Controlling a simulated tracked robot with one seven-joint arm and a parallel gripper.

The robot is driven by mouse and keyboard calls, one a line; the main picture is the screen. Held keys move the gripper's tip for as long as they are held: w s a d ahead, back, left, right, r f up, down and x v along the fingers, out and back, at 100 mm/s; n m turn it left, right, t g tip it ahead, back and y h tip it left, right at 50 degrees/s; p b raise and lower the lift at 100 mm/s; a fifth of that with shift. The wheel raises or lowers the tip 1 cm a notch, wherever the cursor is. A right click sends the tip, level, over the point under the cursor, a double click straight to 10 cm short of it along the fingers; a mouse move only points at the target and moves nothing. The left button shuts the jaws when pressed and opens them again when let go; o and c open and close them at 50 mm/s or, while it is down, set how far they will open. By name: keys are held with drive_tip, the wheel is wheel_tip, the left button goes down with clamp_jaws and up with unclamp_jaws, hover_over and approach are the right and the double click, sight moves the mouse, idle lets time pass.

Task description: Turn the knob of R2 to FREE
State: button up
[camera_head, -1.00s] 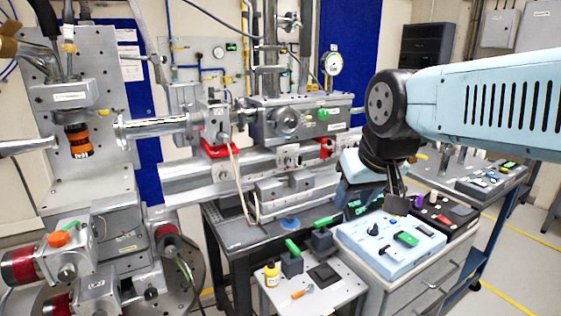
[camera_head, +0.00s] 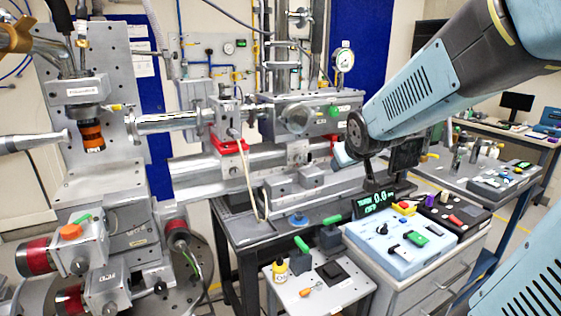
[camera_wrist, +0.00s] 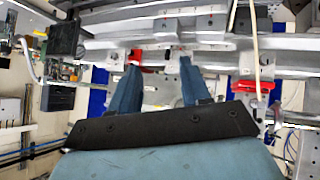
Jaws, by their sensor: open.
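I cannot read an R2 label in any view, so I cannot tell which knob is R2's. A pale blue control box (camera_head: 375,258) at the lower right carries a dark knob (camera_head: 381,229) and a green switch (camera_head: 418,238). Behind it, a dark control box (camera_head: 467,223) has a purple knob (camera_head: 429,200), a light knob (camera_head: 445,197) and a red button. My gripper (camera_wrist: 158,72) shows two blue fingers spread apart with nothing between them in the wrist view. In the head view my arm's end is above and behind the pale blue box, clear of the knobs; its fingers are mostly hidden.
A small display (camera_head: 375,203) with green digits stands behind the pale blue box. Beamline rails (camera_head: 200,178) run behind. A side bench (camera_head: 490,180) stands at right.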

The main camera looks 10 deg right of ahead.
drive_tip(key=w+f+n+t+y, duration=0.1)
drive_tip(key=w+f+n+t, duration=0.2)
drive_tip(key=w, duration=0.7)
drive_tip(key=n+t+y, duration=0.2)
drive_tip(key=t+y, duration=0.2)
drive_tip(key=y, duration=0.2)
approach(300, 159)
drive_tip(key=x, duration=0.9)
drive_tip(key=shift+w+a, duration=0.1)
drive_tip(key=shift+w, duration=0.1)
